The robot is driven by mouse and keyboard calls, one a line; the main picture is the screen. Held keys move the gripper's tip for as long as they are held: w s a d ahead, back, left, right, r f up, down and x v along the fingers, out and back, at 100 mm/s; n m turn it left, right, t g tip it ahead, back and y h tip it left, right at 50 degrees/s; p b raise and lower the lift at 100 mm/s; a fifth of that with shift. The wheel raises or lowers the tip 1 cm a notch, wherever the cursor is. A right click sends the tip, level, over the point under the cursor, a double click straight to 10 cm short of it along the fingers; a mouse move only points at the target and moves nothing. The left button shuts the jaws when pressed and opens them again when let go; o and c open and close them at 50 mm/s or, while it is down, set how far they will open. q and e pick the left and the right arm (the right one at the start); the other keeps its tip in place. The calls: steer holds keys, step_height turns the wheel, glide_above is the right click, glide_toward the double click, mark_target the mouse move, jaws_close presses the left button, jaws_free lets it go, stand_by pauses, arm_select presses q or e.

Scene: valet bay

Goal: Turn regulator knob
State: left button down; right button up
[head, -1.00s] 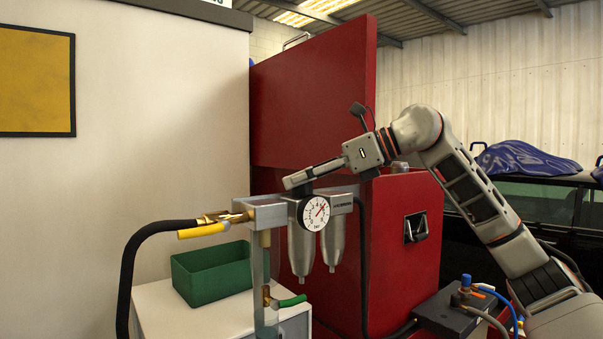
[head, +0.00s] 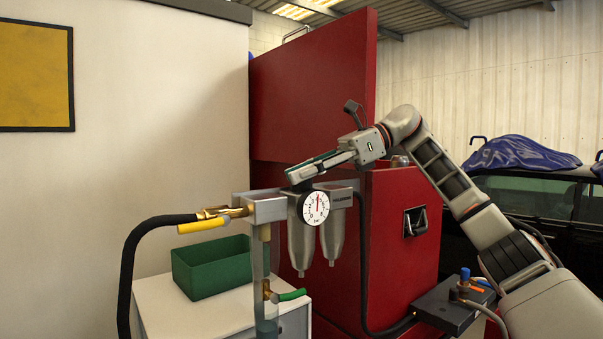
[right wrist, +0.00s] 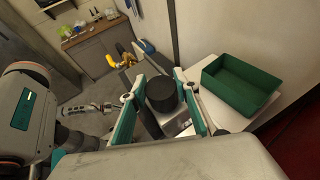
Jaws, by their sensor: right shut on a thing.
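The regulator (head: 301,240) has two grey bowls and a round white gauge (head: 315,208) on its front. The gauge's red needle points about straight up. The black regulator knob (right wrist: 161,93) stands on top of the unit; in the head view the fingers mostly hide it. My right gripper (head: 303,178) reaches in from the right above the gauge. In the right wrist view its teal-sided fingers (right wrist: 161,108) are shut on the knob, one on each side. What looks like my left gripper (right wrist: 97,107) shows small in the right wrist view, its jaws unclear.
A yellow-handled valve (head: 205,224) and black hose (head: 128,270) are left of the regulator. A green bin (head: 210,268) sits on the white cabinet (head: 170,305) below. A red cabinet (head: 395,260) stands close behind and to the right. A covered dark car is further right.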

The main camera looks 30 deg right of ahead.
steer(key=shift+f, duration=0.1)
steer(key=o, duration=1.1)
steer(key=shift+d, duration=0.1)
steer(key=v, duration=1.1)
steer(key=shift+s+d+r, duration=0.2)
steer(key=shift+d+r, duration=0.05)
steer(key=shift+r, duration=0.1)
